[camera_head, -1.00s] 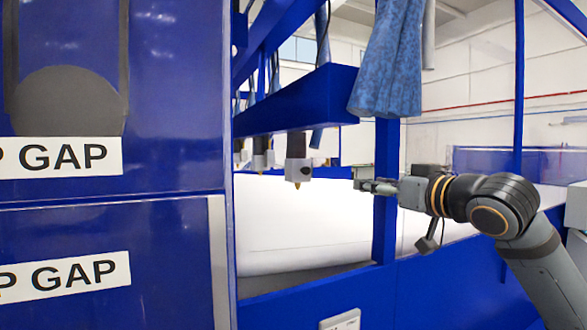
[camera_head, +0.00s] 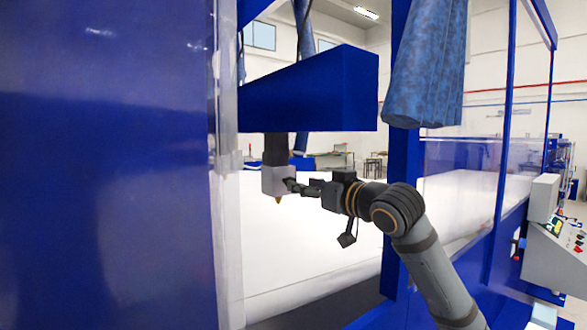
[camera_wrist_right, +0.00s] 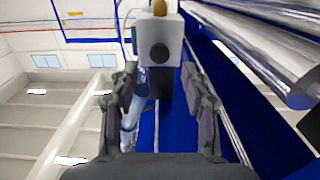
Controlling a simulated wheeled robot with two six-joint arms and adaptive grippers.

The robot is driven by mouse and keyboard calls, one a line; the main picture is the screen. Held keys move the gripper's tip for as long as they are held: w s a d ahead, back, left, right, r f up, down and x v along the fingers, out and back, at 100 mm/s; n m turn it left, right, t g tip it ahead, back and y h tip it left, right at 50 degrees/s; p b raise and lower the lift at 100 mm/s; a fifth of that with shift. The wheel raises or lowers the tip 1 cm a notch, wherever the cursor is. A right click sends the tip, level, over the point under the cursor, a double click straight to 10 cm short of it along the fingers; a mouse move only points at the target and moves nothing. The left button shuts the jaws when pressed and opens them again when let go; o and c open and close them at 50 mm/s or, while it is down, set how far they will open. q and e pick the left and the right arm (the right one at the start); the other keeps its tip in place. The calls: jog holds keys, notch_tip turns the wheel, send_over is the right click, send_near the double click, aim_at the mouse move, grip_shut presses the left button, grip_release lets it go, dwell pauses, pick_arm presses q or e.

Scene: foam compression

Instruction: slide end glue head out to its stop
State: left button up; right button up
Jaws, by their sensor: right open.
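The end glue head (camera_head: 275,181) is a pale grey block with a brass nozzle pointing down. It hangs on a black holder (camera_head: 276,148) under the end of a blue beam (camera_head: 320,88). My right gripper (camera_head: 292,186) is at the block's right side. In the right wrist view the glue head (camera_wrist_right: 158,42) appears upside down, with a dark round spot on its face. It lies ahead of and between the fingertips of my open right gripper (camera_wrist_right: 159,80). I cannot tell whether the fingers touch it. My left gripper is not in view.
A blue panel (camera_head: 105,170) fills the left side. A blue post (camera_head: 393,160) stands behind my right arm, and a blue hose (camera_head: 427,65) hangs above it. A white foam slab (camera_head: 320,240) lies below the head. A control console (camera_head: 553,240) stands at far right.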

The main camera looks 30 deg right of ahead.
aim_at(282, 181)
jog(key=w+p, duration=0.1)
jog(key=w, duration=0.2)
jog(key=w+p, duration=0.1)
jog(key=w, duration=0.1)
jog(key=shift+a+r+p, duration=0.1)
jog(key=shift+a+p, duration=0.2)
jog(key=shift+p, duration=0.05)
jog(key=shift+c, duration=0.2)
grip_shut()
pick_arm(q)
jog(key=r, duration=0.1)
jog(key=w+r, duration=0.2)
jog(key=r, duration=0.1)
